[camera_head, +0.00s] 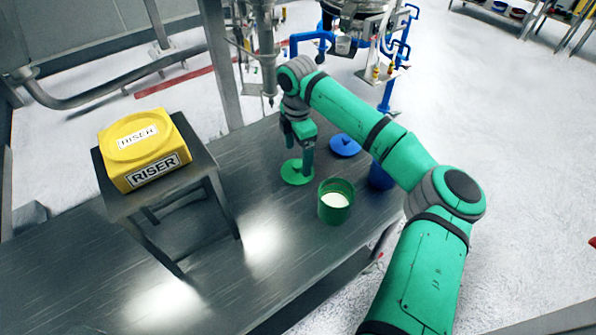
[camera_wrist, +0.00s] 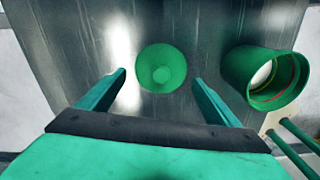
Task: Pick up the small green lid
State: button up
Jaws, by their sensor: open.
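The small green lid (camera_head: 291,177) is a round green disc lying flat on the metal table, left of and behind the green container. In the wrist view the lid (camera_wrist: 148,58) shows a smaller raised round part at its middle. My gripper (camera_head: 299,158) is above the lid in the head view and partly covers it. In the wrist view my gripper (camera_wrist: 160,76) is open, with its two fingers apart to the left and right of the lid and nothing held between them. I cannot tell the exact height of the fingertips over the lid.
A green container (camera_head: 335,207) with white powder stands close to the lid, and also shows in the wrist view (camera_wrist: 240,68). A blue lid (camera_head: 345,147) and a blue container (camera_head: 380,179) are partly behind my arm. A yellow riser block (camera_head: 150,165) sits on a dark stand (camera_head: 117,203) at left.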

aim_at(298, 164)
jog(key=shift+s+f, duration=0.1)
jog(key=shift+f, duration=2.7)
jog(key=c, duration=0.7)
